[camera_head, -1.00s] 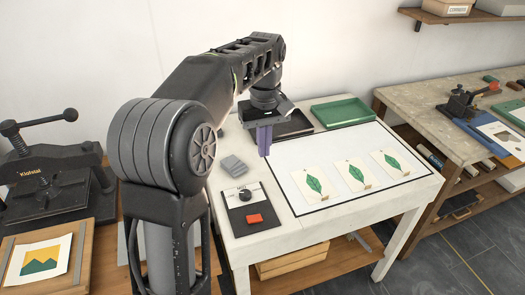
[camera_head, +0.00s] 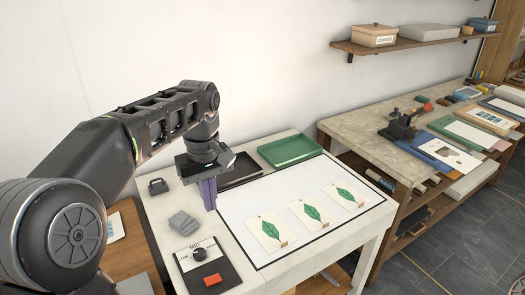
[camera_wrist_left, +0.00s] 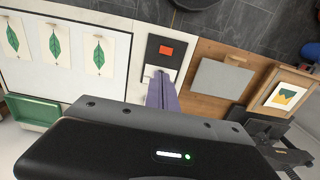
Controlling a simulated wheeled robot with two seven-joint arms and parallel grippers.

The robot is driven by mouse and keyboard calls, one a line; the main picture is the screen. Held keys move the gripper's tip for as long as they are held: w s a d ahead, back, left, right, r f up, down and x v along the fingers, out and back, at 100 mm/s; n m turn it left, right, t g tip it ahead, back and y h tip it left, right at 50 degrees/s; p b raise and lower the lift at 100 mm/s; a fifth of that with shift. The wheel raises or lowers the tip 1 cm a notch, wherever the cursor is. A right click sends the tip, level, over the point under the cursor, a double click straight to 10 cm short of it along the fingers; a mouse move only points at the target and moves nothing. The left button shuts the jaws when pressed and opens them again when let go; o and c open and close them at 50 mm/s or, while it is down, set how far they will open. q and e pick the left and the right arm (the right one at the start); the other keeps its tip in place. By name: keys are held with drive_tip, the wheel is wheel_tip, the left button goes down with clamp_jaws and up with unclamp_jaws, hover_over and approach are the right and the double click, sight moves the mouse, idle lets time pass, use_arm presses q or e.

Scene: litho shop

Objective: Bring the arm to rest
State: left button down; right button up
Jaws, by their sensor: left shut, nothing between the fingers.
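My left gripper (camera_head: 208,194) hangs over the white table, fingers pointing down, shut and empty. Its purple fingers also show in the left wrist view (camera_wrist_left: 162,88), pressed together above the table near the panel with the red button. My left arm comes in from the left of the head view, bent at the elbow and reaching above the table's left part. My right gripper is in neither view.
The white table (camera_head: 150,204) holds three leaf prints (camera_head: 311,214) on a black-edged sheet, a green tray (camera_head: 290,150), a dark tray (camera_head: 238,172), grey blocks (camera_head: 184,222) and a control panel (camera_head: 203,265). A workbench (camera_head: 385,150) stands right, below a shelf (camera_head: 400,45).

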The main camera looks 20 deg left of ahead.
use_arm(q)
drive_tip(key=w+d+f+m+t, duration=0.55)
drive_tip(key=w+d+f, duration=0.25)
drive_tip(key=w+d, duration=0.25)
drive_tip(key=s+d+f+m+h+b, duration=0.15)
drive_tip(key=d+f, duration=0.25)
drive_tip(key=f, duration=0.5)
drive_tip(key=s+d+f+m, duration=0.1)
drive_tip(key=d+f+m, duration=0.2)
drive_tip(key=f, duration=0.7)
drive_tip(key=s+d+f+g+h+b, duration=0.1)
drive_tip(key=s+d+f+g, duration=0.1)
drive_tip(key=s+f, duration=0.8)
drive_tip(key=s+d+f+n+g+h+b, duration=0.1)
drive_tip(key=s+d+f+g+b, duration=0.1)
drive_tip(key=s+f, duration=0.9)
drive_tip(key=s+d+g, duration=0.1)
drive_tip(key=s+d, duration=0.1)
drive_tip(key=s, duration=0.4)
drive_tip(key=shift+s+f+n, duration=0.2)
drive_tip(key=shift+f+n, duration=0.1)
